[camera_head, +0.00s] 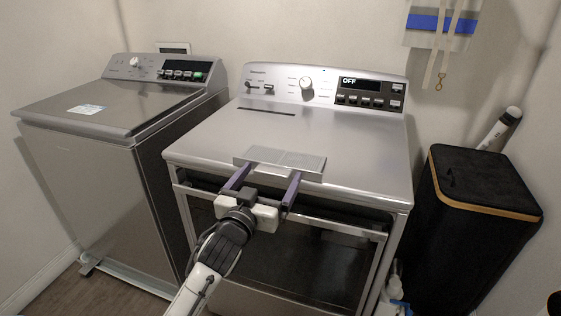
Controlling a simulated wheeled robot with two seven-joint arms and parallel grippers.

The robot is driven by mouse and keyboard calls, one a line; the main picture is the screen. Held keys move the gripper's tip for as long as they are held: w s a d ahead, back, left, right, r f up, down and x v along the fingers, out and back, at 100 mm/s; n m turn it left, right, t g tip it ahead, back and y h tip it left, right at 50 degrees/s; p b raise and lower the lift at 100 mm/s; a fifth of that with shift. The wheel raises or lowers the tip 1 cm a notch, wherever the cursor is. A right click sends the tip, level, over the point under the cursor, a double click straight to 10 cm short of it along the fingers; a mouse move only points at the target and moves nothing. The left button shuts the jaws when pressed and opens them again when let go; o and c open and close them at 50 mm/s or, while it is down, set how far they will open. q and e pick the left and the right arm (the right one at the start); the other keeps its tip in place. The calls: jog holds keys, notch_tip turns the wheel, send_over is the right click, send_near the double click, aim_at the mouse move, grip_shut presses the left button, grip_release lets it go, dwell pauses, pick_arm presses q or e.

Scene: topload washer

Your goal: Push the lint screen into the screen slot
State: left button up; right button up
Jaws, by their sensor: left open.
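The lint screen (286,159) is a flat light-grey piece with a fine ribbed surface at the front of the right machine's top. The screen slot (220,127) shows as a dark narrow line at the back left of that top, below the control panel. The screen is apart from the slot. My left gripper (272,172) is open, with its two purple fingers pointing at the screen's front edge. The fingertips are at or very close to the screen; I cannot tell whether they touch it. My right gripper is not in view.
The right machine's top (360,155) is clear between screen and slot. Its raised control panel (322,87) stands behind. A second grey machine (110,100) is at the left. A black hamper (465,215) stands at the right, with a bottle (395,285) by the floor.

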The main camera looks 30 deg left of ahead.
pick_arm(q)
jog(key=shift+w, duration=0.1)
jog(key=c, duration=1.2)
jog(key=shift+c, duration=0.2)
jog(key=shift+r, duration=0.15)
